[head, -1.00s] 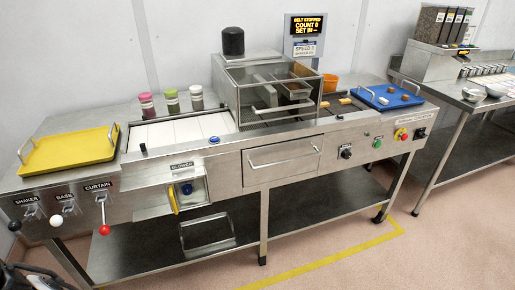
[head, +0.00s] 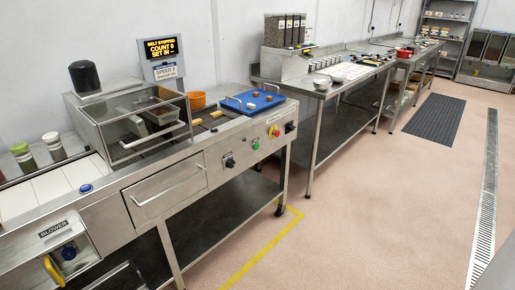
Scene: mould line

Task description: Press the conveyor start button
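The conveyor machine (head: 205,150) is a long steel unit on the left. On its front panel near the right end is a round green button (head: 256,145), probably the start button; its label is too small to read. A red button (head: 274,131) on a yellow ground sits just right of it. A black knob (head: 229,162) is to its left. My gripper is not in view, and nothing covers the green button.
A blue tray (head: 237,106) with small brown pieces sits at the machine's right end. A blue button (head: 86,188) is farther left. A steel table (head: 335,89) stands beyond. Open floor lies in front, with a yellow line (head: 262,245) near the machine's legs.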

